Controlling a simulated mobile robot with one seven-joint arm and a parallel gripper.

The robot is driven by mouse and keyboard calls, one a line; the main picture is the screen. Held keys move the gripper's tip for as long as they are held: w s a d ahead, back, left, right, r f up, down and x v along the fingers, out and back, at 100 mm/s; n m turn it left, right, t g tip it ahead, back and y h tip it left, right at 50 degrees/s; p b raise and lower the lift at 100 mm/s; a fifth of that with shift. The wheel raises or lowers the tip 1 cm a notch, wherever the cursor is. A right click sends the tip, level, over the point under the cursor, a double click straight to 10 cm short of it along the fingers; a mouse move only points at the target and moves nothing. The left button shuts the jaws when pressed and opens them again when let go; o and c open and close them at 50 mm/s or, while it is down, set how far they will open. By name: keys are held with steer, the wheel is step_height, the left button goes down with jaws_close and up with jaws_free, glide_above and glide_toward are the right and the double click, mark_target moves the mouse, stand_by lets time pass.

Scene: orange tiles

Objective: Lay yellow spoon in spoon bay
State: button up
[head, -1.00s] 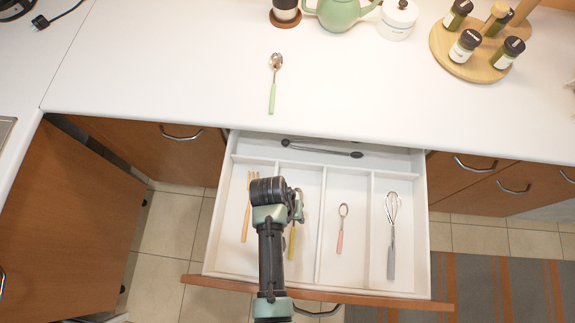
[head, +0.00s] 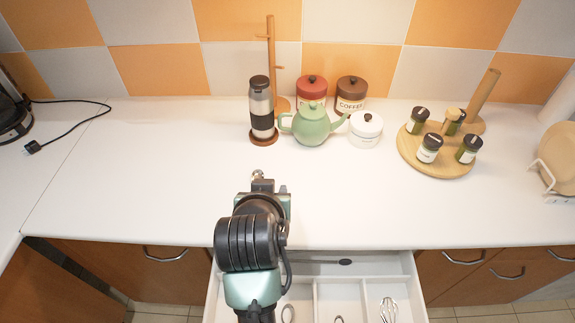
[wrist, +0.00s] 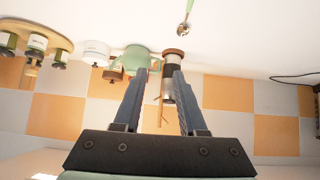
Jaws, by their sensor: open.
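The open drawer (head: 314,302) shows at the bottom of the head view.
A steel tumbler (head: 262,108), green teapot (head: 311,127), white jar (head: 366,128) and a spice rack (head: 437,160) stand at the back.

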step_height(320, 180, up, 28)
steer(key=w+d+t, duration=0.2)
steer(key=t, duration=0.7)
steer(key=s+d+r+t, duration=0.1)
steer(key=s+r+t, duration=0.3)
steer(key=r, duration=0.7)
steer(key=s+d+r+t, duration=0.1)
steer(key=s+r+t, duration=0.3)
steer(key=s+r, duration=0.4)
step_height(320, 180, up, 3)
steer(key=shift+s+f+t, duration=0.1)
steer(key=shift+s+t, duration=0.2)
steer(key=shift+s, duration=0.1)
